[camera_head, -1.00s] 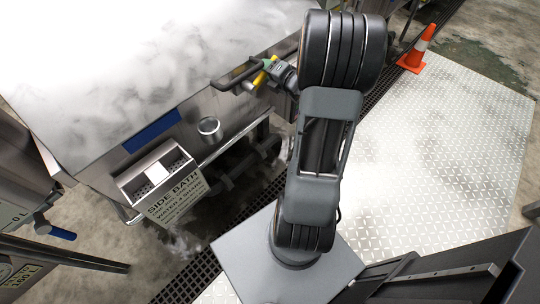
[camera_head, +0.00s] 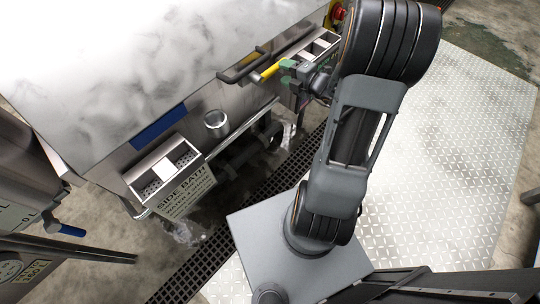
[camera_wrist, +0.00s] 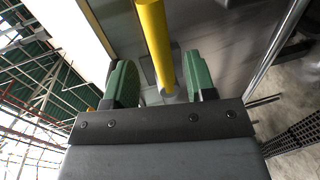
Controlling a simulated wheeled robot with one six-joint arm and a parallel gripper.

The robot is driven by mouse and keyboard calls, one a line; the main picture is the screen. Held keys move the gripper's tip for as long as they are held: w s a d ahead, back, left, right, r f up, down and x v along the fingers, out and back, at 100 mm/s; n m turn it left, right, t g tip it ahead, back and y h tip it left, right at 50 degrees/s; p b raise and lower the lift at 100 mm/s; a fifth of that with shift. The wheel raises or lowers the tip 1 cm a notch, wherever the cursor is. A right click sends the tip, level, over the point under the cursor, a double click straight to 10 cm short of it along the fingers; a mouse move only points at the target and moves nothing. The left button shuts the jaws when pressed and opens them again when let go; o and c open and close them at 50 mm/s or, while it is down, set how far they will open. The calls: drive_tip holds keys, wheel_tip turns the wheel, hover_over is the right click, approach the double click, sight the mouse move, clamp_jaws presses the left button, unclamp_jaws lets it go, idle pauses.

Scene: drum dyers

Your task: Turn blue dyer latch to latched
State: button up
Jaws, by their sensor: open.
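The latch shows as a yellow handle (camera_head: 270,70) on the front edge of the steel dyer with a blue plate (camera_head: 158,128). My gripper (camera_head: 287,75) is at the near end of this handle, partly hidden by my wrist. In the wrist view the yellow handle (camera_wrist: 155,38) runs between the two green fingers of my gripper (camera_wrist: 160,88). The fingers are apart, with visible gaps on both sides of the handle. I cannot tell the latch's exact angle.
A dark rail handle (camera_head: 243,66) is beside the yellow handle. A side bath box (camera_head: 165,172) and a steel cup (camera_head: 216,122) are on the dyer's front. A compartment tray (camera_head: 320,45) and a red button (camera_head: 338,13) are to the right. The plate floor (camera_head: 450,160) is clear.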

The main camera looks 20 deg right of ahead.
drive_tip(key=v, duration=0.9)
drive_tip(key=s+a+f+n+g+b, duration=0.3)
drive_tip(key=a+f+n+g+b, duration=0.3)
drive_tip(key=n, duration=0.8)
drive_tip(key=s+a+f+n+g+b, duration=0.4)
drive_tip(key=a+f+n+g+b, duration=0.2)
drive_tip(key=a+f+n+b, duration=0.4)
drive_tip(key=shift+a+f+n+b, duration=0.2)
drive_tip(key=shift+f+n+b, duration=1.9)
drive_tip(key=shift+f+n, duration=0.6)
drive_tip(key=shift+s, duration=0.1)
